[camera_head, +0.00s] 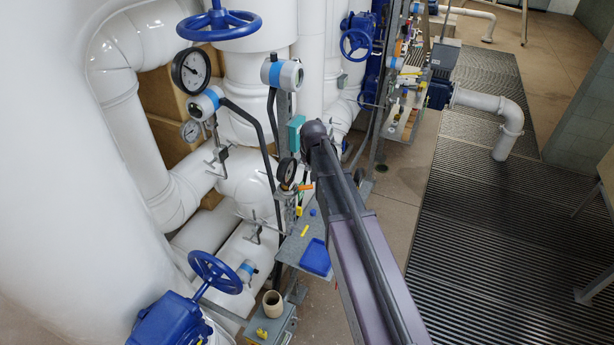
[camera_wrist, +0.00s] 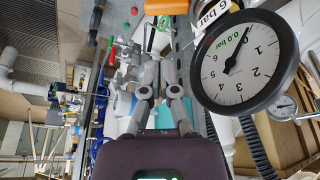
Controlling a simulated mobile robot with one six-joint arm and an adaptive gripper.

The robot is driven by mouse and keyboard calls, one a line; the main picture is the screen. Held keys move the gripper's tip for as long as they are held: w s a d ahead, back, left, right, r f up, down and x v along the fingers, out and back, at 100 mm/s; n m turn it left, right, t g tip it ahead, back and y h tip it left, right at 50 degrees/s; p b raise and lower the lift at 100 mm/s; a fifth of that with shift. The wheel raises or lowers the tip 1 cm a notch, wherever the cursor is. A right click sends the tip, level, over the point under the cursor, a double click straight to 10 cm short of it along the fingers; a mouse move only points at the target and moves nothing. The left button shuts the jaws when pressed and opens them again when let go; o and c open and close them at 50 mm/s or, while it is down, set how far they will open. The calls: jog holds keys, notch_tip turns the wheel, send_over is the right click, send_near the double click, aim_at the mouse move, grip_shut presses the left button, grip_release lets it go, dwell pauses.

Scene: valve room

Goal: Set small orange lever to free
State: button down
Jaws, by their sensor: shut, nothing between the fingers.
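A small orange lever (camera_wrist: 166,6) shows at the top edge of the wrist view, partly cut off by the frame. In the head view an orange lever (camera_head: 304,187) sits just right of the small black gauge, left of my arm. My gripper (camera_wrist: 158,62) is shut and empty, its fingers pointing up the wrist picture below the orange lever. There is a visible gap in the picture between the fingertips and the lever. In the head view my gripper is hidden behind my arm.
A round 0.0 bar gauge (camera_wrist: 243,62) with a "6 bar" tag (camera_wrist: 212,13) is close to the right of my fingers. A blue tray (camera_head: 316,257) lies on the low shelf. White pipes and a blue handwheel (camera_head: 215,271) stand left. Grating floor (camera_head: 470,240) at right is open.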

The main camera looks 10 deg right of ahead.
aim_at(305, 188)
jog(key=shift+f, duration=0.15)
jog(key=b+x, duration=0.9)
jog(key=shift+w+f, duration=0.2)
jog(key=shift+f, duration=0.1)
dwell(0.3)
jog(key=shift+d, duration=0.15)
dwell(0.4)
jog(key=shift+s, duration=0.2)
